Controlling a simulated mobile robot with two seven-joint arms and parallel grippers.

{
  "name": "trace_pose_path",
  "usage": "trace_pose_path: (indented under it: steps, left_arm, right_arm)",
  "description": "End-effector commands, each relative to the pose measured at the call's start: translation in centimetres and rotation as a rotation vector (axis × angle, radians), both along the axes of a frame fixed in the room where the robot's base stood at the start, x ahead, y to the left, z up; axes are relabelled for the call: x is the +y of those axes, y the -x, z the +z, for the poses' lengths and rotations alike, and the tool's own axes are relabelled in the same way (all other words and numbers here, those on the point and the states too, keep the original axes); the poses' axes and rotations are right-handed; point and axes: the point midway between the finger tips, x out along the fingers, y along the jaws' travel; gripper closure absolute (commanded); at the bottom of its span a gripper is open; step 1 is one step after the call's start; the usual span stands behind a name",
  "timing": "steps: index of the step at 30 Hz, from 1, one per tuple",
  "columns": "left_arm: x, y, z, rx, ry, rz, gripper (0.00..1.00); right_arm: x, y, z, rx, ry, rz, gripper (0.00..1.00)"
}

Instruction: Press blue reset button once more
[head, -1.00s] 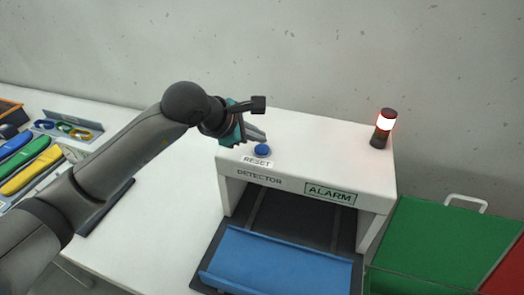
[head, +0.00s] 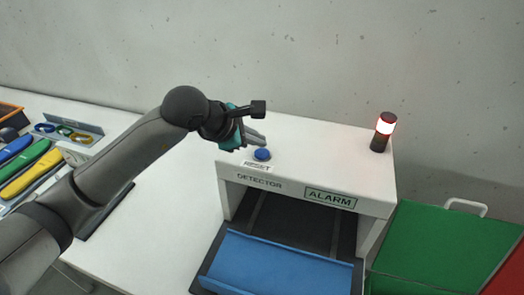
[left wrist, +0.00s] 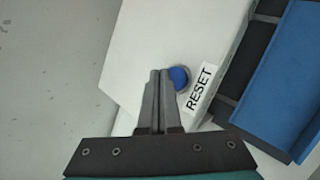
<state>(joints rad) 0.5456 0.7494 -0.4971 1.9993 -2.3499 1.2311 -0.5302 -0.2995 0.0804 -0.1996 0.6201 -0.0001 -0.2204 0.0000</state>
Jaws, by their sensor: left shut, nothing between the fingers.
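The blue reset button (head: 262,154) sits on top of the white detector housing (head: 330,160), behind a RESET label (head: 256,164). My left gripper (head: 262,142) is shut and empty, its fingertips right by the button on its far side in the head view. In the left wrist view the fingertips (left wrist: 160,74) overlap the edge of the button (left wrist: 179,77), hiding part of it. I cannot tell whether they touch it. The alarm lamp (head: 383,130) on the housing glows red and white. My right gripper is not in view.
A blue tray (head: 275,265) lies on the dark belt at the detector's opening. A green bin (head: 430,245) and a red one (head: 508,275) stand at the right. Coloured insoles (head: 30,170) lie at the left. A wall is behind.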

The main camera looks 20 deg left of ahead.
Motion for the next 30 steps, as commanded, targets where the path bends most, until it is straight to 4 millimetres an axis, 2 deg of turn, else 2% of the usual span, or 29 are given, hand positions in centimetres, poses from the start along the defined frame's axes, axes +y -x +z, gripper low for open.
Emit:
trace_pose_path:
  steps: [24, 30]
  left_arm:
    - [-0.01, 0.0, -0.01, 0.0, 0.0, 0.0, 1.0]
    - [0.0, 0.01, -0.47, 0.0, 0.0, 0.0, 1.0]
  right_arm:
    - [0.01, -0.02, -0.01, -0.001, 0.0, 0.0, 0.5]
    - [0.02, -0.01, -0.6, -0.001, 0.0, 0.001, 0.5]
